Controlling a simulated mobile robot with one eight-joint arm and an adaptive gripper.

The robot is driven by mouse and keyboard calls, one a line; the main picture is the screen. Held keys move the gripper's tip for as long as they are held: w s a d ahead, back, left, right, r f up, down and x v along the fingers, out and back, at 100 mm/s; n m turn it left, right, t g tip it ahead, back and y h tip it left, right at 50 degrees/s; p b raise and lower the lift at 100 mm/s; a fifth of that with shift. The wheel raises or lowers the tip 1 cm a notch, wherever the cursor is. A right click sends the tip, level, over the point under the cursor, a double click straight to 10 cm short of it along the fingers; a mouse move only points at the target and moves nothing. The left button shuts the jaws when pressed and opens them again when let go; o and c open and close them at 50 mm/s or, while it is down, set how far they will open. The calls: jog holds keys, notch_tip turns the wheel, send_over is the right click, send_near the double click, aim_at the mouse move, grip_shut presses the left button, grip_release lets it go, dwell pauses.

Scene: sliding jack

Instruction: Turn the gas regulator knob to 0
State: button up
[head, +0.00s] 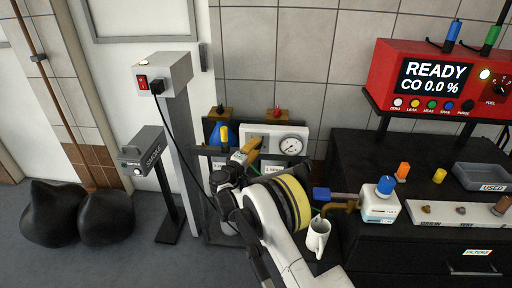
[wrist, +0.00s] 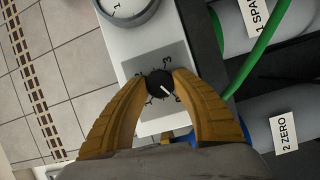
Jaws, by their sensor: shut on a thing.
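The gas regulator is a white panel (head: 260,131) with a round gauge (head: 291,145); in the wrist view the panel (wrist: 120,45) and part of the gauge (wrist: 127,8) show. The regulator knob (wrist: 158,82) is small, round and black with a white pointer line, on a grey plate with printed numbers around it. The pointer slants to the lower right; the mark it faces is too small to read surely. My gripper (wrist: 160,79) has its orange-yellow fingers on both sides of the knob, shut on it. In the head view my gripper (head: 246,152) hides the knob.
Cylinders labelled "1 SPAN" (wrist: 285,20) and "2 ZERO" (wrist: 255,125) stand beside the panel, with a green hose (wrist: 255,50) between. A grey post (head: 178,130) stands left of my arm. A white mug (head: 317,237) and the black cabinet (head: 350,165) are at the right.

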jog(key=shift+d, duration=0.1)
jog(key=o, duration=1.2)
jog(key=v, duration=1.2)
